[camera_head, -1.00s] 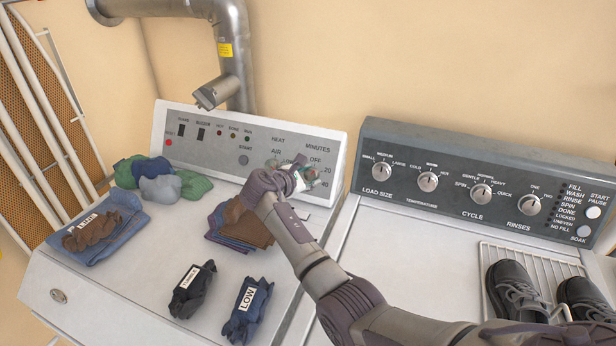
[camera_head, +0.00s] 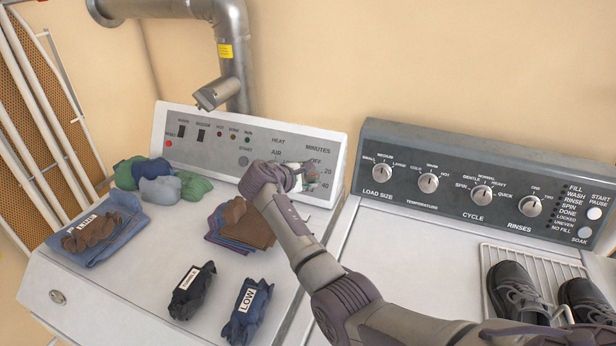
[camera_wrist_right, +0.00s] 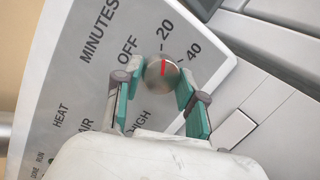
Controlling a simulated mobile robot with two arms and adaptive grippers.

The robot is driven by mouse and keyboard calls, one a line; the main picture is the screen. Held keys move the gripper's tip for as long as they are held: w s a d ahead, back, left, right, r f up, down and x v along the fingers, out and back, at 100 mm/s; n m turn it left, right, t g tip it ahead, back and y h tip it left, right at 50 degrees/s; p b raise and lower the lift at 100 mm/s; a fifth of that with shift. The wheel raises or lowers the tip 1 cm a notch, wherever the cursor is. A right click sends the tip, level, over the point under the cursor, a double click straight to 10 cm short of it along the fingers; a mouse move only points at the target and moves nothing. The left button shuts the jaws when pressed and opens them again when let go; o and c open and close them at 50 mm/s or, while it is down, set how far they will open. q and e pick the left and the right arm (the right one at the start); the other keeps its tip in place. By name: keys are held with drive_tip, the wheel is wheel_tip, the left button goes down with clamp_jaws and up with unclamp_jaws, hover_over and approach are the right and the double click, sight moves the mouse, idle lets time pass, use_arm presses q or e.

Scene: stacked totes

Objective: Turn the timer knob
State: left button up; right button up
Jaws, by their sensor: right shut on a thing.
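The timer knob (camera_wrist_right: 161,73) is a round silver knob with a red mark, under the MINUTES label on the dryer's slanted panel (camera_head: 200,148). OFF, 20 and 40 are printed around it. My right gripper (camera_wrist_right: 160,76) has its two teal-padded fingers on opposite sides of the knob, shut on it. In the head view my right gripper (camera_head: 305,175) reaches the panel's right end and largely hides the knob. The heat dial area beside it is hidden by my wrist. My left gripper is not in view.
Folded clothes (camera_head: 240,226) and labelled dark bundles (camera_head: 246,310) lie on the dryer top. The washer panel (camera_head: 450,182) with several knobs stands to the right. Black shoes (camera_head: 515,290) sit on a wire rack. A metal duct (camera_head: 233,60) rises behind the dryer.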

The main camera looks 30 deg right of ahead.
drive_tip(key=o, duration=1.1)
drive_tip(key=shift+o, duration=0.2)
drive_tip(key=v, duration=1.2)
drive_tip(key=shift+f, duration=0.1)
